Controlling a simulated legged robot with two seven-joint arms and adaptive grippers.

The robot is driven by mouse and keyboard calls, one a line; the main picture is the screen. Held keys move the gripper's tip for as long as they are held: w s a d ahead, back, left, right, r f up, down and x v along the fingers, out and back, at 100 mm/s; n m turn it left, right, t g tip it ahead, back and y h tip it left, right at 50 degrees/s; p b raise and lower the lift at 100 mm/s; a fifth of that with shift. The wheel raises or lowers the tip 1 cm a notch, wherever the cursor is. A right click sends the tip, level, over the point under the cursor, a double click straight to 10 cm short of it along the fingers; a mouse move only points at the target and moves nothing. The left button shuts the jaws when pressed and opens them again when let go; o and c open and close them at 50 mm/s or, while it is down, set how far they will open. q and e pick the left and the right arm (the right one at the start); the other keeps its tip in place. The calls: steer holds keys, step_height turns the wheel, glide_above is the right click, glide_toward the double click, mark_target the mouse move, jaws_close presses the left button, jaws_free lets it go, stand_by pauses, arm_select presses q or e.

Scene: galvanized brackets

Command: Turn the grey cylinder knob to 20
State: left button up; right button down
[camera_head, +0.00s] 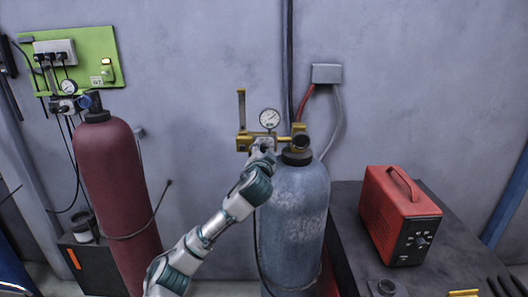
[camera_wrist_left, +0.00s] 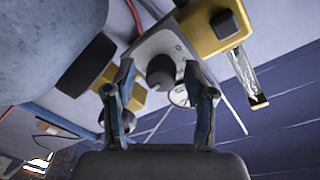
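The grey-blue gas cylinder (camera_head: 293,225) stands upright in the middle of the head view, with a brass regulator (camera_head: 243,143) and a round gauge (camera_head: 269,118) at its top. In the left wrist view, a dark round knob (camera_wrist_left: 160,71) sits on a light plate (camera_wrist_left: 160,42) with faint marks; its setting cannot be read. My left gripper (camera_head: 262,151) is at the regulator and hides the knob in the head view. In the left wrist view its fingers (camera_wrist_left: 158,72) are open, one on each side of the knob, with small gaps visible. My right gripper is not in view.
A dark red cylinder (camera_head: 113,190) stands at the left below a green panel (camera_head: 102,45). A red box with a handle (camera_head: 390,215) sits on a dark table (camera_head: 347,225) at the right. A red hose (camera_head: 305,103) and cables run up the wall behind the regulator.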

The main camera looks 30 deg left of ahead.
arm_select(q)
jaws_close()
steer(key=n+b, duration=0.2)
steer(key=n, duration=0.1)
steer(key=shift+f+n+b, duration=0.2)
steer(key=shift+n+b, duration=0.1)
steer(key=shift+o, duration=1)
jaws_free()
steer(key=shift+o, duration=0.2)
steer(key=shift+w+a, duration=0.1)
steer(key=shift+r, duration=0.1)
